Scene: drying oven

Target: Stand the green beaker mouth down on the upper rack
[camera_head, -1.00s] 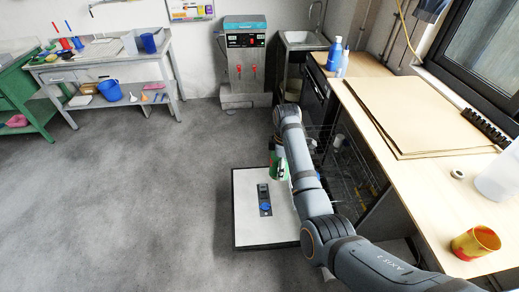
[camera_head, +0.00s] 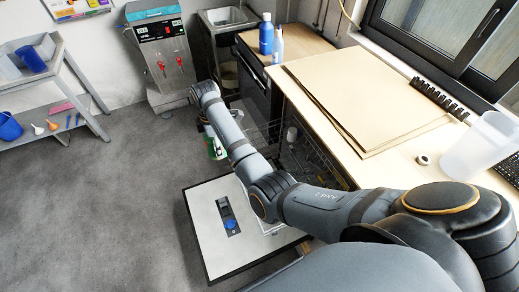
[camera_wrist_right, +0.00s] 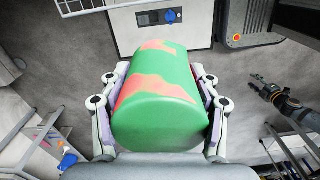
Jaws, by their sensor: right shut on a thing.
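The green beaker (camera_wrist_right: 155,100), with red patches, is held between the two fingers of my right gripper (camera_wrist_right: 157,110) in the right wrist view. In the head view, a bit of the beaker (camera_head: 213,147) shows beside my right arm's far end, in front of the oven; the gripper is mostly hidden there. I cannot tell which way its mouth points. Wire racks (camera_head: 312,158) show in the dark oven opening under the counter, partly behind my arm; a white wire edge (camera_wrist_right: 75,8) is at top left in the wrist view. My left gripper (camera_wrist_right: 256,83) is empty, with its fingertips apart.
The wooden counter (camera_head: 400,168) bears cardboard sheets and a clear container (camera_head: 480,145). Blue bottles (camera_head: 266,36) stand behind. Open floor lies left.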

